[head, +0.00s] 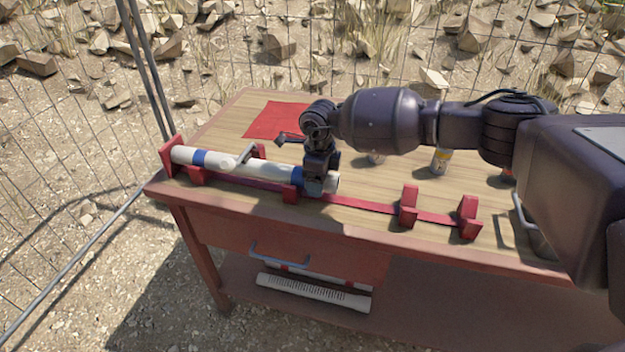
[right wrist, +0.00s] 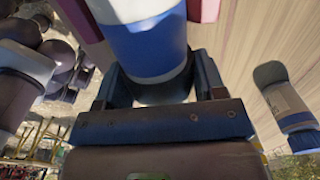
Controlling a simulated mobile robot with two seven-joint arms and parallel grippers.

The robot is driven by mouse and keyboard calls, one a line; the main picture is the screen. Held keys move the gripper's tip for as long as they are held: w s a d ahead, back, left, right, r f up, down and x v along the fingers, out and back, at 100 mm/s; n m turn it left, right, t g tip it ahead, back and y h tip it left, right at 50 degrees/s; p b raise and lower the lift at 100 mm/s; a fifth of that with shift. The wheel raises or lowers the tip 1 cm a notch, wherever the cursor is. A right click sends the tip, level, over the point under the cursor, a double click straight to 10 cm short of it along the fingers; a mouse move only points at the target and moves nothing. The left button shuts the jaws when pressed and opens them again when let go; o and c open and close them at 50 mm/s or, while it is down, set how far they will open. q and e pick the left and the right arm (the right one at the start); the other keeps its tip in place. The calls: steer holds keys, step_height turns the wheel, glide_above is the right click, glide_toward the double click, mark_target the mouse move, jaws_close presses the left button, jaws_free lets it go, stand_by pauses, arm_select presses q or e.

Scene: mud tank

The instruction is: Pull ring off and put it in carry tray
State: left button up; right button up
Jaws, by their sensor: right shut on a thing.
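A white tube (head: 222,164) with blue bands and a grey T-shaped handle lies in red cradles on the wooden table. My right gripper (head: 316,186) is shut around the tube near its right end. A blue band shows left of the fingers and a white end piece (head: 331,182) right of them. In the right wrist view, the fingers (right wrist: 162,84) straddle the tube, whose blue band (right wrist: 145,47) faces the camera. I cannot tell a separate ring from the tube's end. A grey container with a handle (head: 519,215), possibly the carry tray, is mostly hidden by my arm. My left gripper is not in view.
Empty red cradles (head: 408,207) continue to the right along the rail. A red mat (head: 270,120) lies behind the tube. A small bottle (head: 441,160) stands behind the arm. Below are a drawer handle (head: 281,257) and a slotted white tube (head: 313,293). A wire fence runs behind.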

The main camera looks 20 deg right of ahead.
mark_target(333, 175)
steer(key=shift+s+d+p, duration=0.35)
steer(key=shift+s+d, duration=0.15)
steer(key=shift+d, duration=0.2)
steer(key=shift+s+d+p, duration=0.35)
steer(key=shift+s+d, duration=0.1)
steer(key=shift+d, duration=0.2)
steer(key=shift+s+d+p, duration=0.35)
steer(key=shift+s+d, duration=0.1)
steer(key=shift+d, duration=0.2)
steer(key=shift+s+d+p, duration=0.3)
steer(key=shift+s+d, duration=0.15)
steer(key=shift+d, duration=0.2)
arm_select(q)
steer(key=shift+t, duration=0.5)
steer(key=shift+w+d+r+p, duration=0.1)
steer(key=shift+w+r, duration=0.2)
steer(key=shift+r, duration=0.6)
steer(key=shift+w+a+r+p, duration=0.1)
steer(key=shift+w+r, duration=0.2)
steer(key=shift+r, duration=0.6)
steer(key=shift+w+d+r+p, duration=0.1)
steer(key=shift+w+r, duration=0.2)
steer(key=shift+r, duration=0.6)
arm_select(e)
steer(key=shift+s+d, duration=0.4)
steer(key=shift+d, duration=0.25)
